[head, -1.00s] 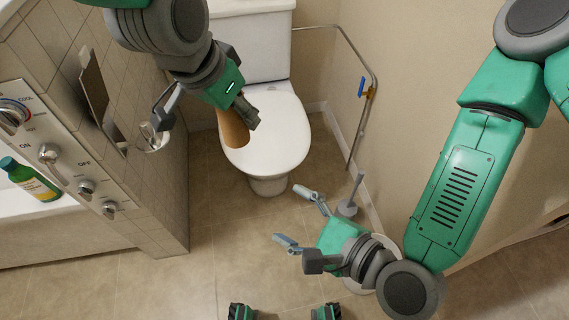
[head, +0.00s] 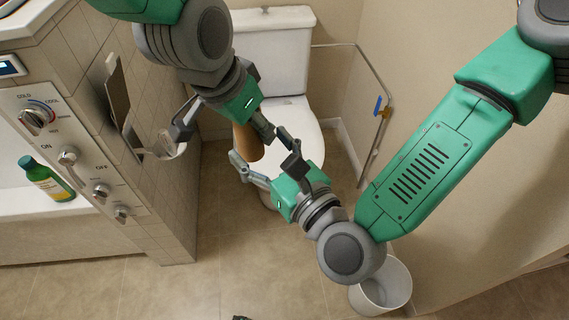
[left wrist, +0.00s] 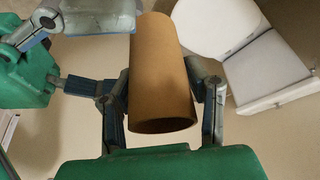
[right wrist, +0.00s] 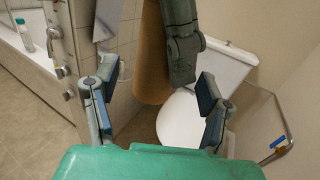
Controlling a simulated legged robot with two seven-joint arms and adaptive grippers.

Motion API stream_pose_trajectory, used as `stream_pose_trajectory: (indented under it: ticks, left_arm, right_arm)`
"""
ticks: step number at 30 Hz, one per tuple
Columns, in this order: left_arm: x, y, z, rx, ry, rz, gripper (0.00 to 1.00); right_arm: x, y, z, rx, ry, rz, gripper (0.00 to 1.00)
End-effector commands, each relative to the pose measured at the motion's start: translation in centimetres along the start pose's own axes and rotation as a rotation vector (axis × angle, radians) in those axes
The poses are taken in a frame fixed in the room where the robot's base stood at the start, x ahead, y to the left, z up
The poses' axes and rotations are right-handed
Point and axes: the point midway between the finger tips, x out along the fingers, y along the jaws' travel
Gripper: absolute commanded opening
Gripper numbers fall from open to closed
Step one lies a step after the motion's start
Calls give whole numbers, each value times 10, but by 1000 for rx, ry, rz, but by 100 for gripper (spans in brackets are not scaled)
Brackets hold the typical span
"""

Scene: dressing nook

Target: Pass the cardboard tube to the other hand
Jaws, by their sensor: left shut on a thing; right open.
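The cardboard tube (head: 247,143) is a plain brown cylinder held in the air in front of the toilet. My left gripper (head: 226,128) is shut on it; in the left wrist view the tube (left wrist: 161,75) stands between the two fingers. My right gripper (head: 262,160) is open, just below and to the right of the tube. In the right wrist view the tube (right wrist: 152,60) hangs ahead, between and beyond the open fingers (right wrist: 155,105), with a left gripper finger beside it. I cannot tell whether the right fingers touch it. The tube's upper part is hidden in the head view.
The white toilet (head: 275,50) stands behind the grippers. A tiled partition (head: 165,200) with shower controls is at the left, with a green bottle (head: 45,178) on the tub edge. A white bin (head: 383,290) stands below my right arm. A pipe with a blue valve (head: 378,105) runs at right.

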Motion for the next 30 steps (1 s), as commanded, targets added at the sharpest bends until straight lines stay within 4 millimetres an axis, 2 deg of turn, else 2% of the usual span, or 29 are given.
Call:
stream_pose_trajectory:
  ticks: [6,17,18,20,21,23,27,28,29,30]
  left_arm:
    - [0,3,-2,2,-1,-3,30]
    - [0,2,-1,2,0,-2,30]
    - [0,1,-1,1,0,-1,30]
    - [0,1,-1,1,0,-1,30]
    - [0,1,0,1,0,-1,30]
    - [0,0,-1,1,1,-1,30]
    - [0,2,-2,0,3,-2,30]
    - [0,2,-3,0,3,-3,45]
    - [0,2,-3,0,4,-3,55]
    - [0,2,-3,1,5,-3,66]
  right_arm:
    - [22,-3,0,1,-3,-1,66]
    - [29,-1,0,1,1,0,66]
    - [29,-1,0,1,1,0,59]
    - [29,0,0,0,1,0,38]
    - [29,0,0,0,1,1,24]
    - [29,0,0,0,1,2,17]
    - [28,0,0,2,-1,4,16]
    - [28,1,0,2,-1,5,16]
    - [28,1,1,2,-1,5,16]
    - [28,1,1,3,-1,6,11]
